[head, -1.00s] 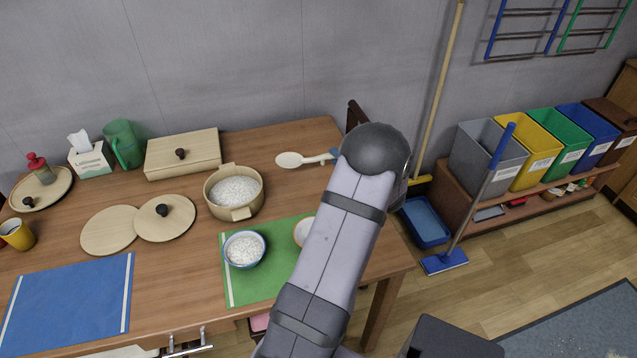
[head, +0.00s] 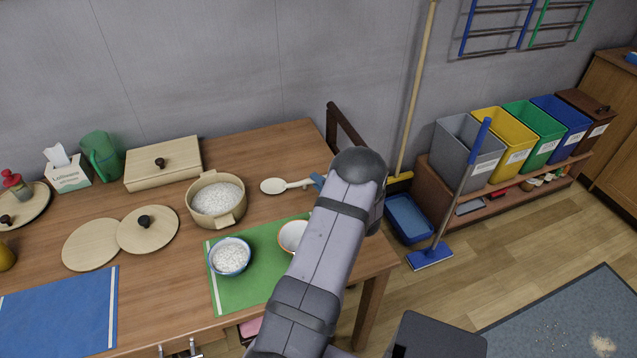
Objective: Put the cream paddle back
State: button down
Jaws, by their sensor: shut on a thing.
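The cream paddle (head: 275,186) shows right of the pot, its rounded end pointing left and its handle running right. My gripper (head: 316,181) is shut on the handle; only its blue-grey tip shows past my arm, which hides the rest. I cannot tell how high the paddle is above the wooden table (head: 270,148). A dark brown wooden frame with a bar (head: 346,128) stands at the table's back right corner, partly hidden by my arm. I cannot see any hooks on it.
A pot of white grains (head: 216,197) is left of the paddle. A blue-rimmed bowl of grains (head: 230,257) and a white bowl (head: 292,236) stand on the green mat (head: 250,291). A lidded wooden box (head: 163,164) stands behind. Bare table lies behind the paddle.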

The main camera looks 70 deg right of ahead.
jog(key=shift+f, duration=0.2)
jog(key=c, duration=1.6)
grip_release()
jog(key=shift+c, duration=0.2)
jog(key=shift+r, duration=0.1)
jog(key=shift+r, duration=0.15)
jog(key=b+v, duration=0.1)
jog(key=v, duration=1.1)
jog(key=shift+a, duration=0.1)
jog(key=shift+w, duration=0.1)
